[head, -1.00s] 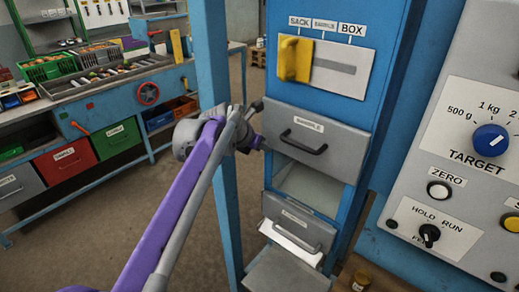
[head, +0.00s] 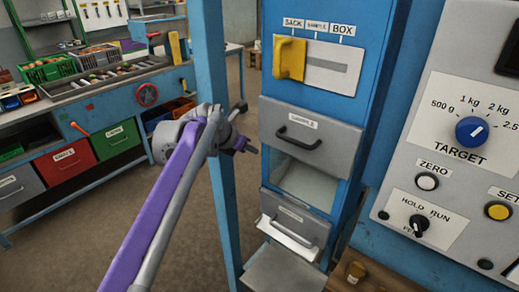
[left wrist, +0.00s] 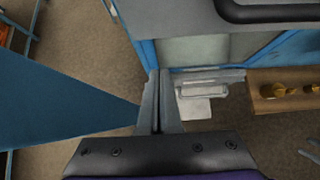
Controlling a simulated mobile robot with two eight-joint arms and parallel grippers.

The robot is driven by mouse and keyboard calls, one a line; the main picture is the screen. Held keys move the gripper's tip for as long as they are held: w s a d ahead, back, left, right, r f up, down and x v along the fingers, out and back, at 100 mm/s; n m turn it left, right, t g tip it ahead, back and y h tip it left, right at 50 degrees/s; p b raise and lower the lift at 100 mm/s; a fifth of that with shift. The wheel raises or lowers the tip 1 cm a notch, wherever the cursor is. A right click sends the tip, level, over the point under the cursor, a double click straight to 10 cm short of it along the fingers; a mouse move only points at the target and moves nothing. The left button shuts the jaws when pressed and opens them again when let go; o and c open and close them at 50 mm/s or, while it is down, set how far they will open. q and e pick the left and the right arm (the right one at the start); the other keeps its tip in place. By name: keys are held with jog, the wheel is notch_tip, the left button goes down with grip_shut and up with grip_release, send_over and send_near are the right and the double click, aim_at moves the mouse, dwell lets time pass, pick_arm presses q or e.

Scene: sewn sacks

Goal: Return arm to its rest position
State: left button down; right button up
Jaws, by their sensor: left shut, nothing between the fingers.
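My left arm, purple and grey, comes up from the bottom of the head view. My left gripper (head: 248,148) is at its end, between the blue post and the grey SAMPLE drawer front (head: 311,138) of the blue cabinet. In the left wrist view the two fingers (left wrist: 158,88) lie together, shut and empty. The drawer's black handle (head: 298,141) is just right of the gripper, apart from it.
A blue post (head: 207,50) stands close beside my left arm. The yellow slider (head: 290,58) sits at SACK. A control panel (head: 455,150) with a blue TARGET knob (head: 472,131) is at right. A workbench (head: 120,85) with crates and drawers stands at left.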

pick_arm(q)
jog(key=s+a+r+m, duration=0.1)
jog(key=s+a+r, duration=0.3)
jog(key=s+r, duration=0.15)
jog(key=s+a+f+m+y, duration=0.2)
jog(key=s+a+f+m, duration=0.2)
jog(key=s+f+m, duration=1)
jog(key=s+a+f+m+g+y, duration=0.1)
jog(key=s+a+f+m+y, duration=0.2)
jog(key=s+f+m, duration=1)
jog(key=s+a, duration=0.1)
jog(key=s, duration=0.2)
jog(key=shift+s+a+f+m+g, duration=0.25)
jog(key=shift+s+f+m+g, duration=0.05)
jog(key=shift+s+f+m, duration=0.1)
pick_arm(e)
jog(key=shift+w+f, duration=0.1)
jog(key=shift+w, duration=0.05)
